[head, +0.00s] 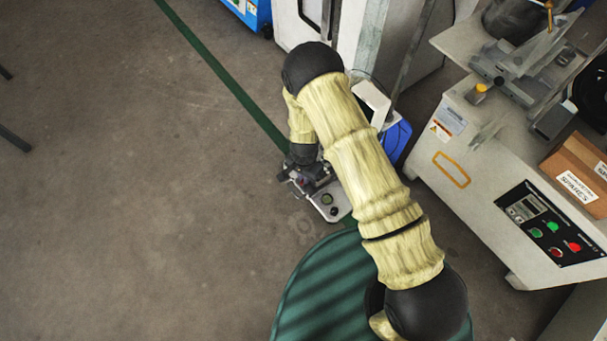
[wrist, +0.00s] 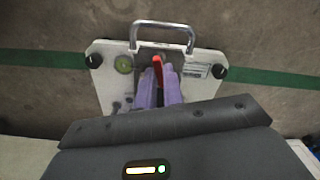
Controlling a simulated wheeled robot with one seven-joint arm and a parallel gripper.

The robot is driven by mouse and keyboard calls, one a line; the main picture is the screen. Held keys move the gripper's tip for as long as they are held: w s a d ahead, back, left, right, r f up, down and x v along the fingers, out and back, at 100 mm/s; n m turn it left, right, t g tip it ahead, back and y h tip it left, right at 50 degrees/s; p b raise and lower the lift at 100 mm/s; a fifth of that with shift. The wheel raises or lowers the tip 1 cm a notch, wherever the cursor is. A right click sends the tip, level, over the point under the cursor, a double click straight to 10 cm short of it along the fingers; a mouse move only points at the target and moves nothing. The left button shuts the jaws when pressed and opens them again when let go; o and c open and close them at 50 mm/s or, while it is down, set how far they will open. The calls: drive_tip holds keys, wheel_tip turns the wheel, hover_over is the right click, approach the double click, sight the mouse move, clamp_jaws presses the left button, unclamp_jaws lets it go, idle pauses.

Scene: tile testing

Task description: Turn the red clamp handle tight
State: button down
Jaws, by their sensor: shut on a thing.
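The red clamp handle (wrist: 157,70) shows in the wrist view as a narrow red bar, on a light plate (wrist: 105,95) with a metal loop handle at its far edge. My gripper (wrist: 160,72) has its two purple fingers at the red handle and is shut on it. The fingers hide the handle's lower part and whatever it turns on. In the head view the same plate (head: 333,205) rests on the floor, partly behind my arm. The red handle cannot be made out there.
A round green level (wrist: 124,64) and black corner knobs sit on the plate. A grey machine (head: 470,185) with a button panel stands to the right, with a cardboard box (head: 575,165) on it. A blue object (head: 396,140) is behind my arm.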

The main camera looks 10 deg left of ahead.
drive_tip(key=shift+m+p, duration=0.8)
drive_tip(key=shift+m, duration=1.1)
drive_tip(key=c, duration=1.8)
unclamp_jaws()
drive_tip(key=shift+o, duration=0.2)
wheel_tip(320, 180, up, 7)
drive_tip(key=p, duration=0.6)
drive_tip(key=shift+p, duration=0.3)
